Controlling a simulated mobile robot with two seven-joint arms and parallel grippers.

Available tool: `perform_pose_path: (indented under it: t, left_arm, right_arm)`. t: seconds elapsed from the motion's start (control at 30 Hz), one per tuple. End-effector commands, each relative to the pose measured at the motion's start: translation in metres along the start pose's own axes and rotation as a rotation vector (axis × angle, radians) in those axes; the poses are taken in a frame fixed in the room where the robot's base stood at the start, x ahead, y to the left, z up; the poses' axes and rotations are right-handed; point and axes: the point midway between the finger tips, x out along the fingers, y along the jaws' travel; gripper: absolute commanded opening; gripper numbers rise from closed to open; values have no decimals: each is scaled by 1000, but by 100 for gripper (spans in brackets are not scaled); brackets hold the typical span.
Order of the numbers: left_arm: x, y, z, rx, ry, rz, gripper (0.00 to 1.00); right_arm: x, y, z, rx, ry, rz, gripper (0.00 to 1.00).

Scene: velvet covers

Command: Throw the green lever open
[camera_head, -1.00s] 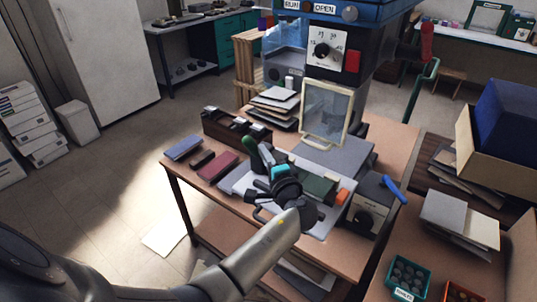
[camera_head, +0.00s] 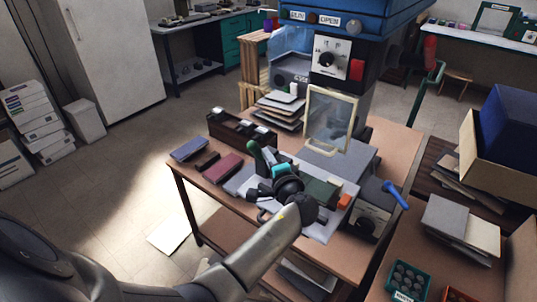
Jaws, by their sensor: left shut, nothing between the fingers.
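The green lever (camera_head: 254,153) has a dark green rounded grip and stands up from the grey device on the wooden table, near the table's middle. My left arm comes in from the lower left. My left gripper (camera_head: 268,162), dark with a teal patch, is close by on the right side of the lever. Its fingers look shut and empty. I cannot tell whether they touch the lever. The gripper hides the lever's lower part and pivot. My right gripper is not in view.
A framed clear panel (camera_head: 331,118) stands behind, below the blue-topped machine (camera_head: 365,14). A maroon book (camera_head: 223,168) and a dark organiser box (camera_head: 240,132) lie left of the lever. A blue handle (camera_head: 396,194) sticks out at right. Floor at left is mostly clear.

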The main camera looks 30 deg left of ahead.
Motion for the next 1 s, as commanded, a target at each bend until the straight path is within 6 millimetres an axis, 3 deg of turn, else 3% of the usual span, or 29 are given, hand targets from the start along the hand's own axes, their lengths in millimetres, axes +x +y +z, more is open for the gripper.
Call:
perform_pose_path:
  t: [0.27,0.7,0.87,1.0]
  left_arm:
    - [6,-10,6,-54,-10,79,0]
    - [24,-26,19,-249,-9,366,0]
    - [34,-28,24,-329,-8,481,0]
    - [42,-25,30,-321,-7,477,0]
  right_arm:
    - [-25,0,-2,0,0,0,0]
    - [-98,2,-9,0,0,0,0]
    - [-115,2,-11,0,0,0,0]
    - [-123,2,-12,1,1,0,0]
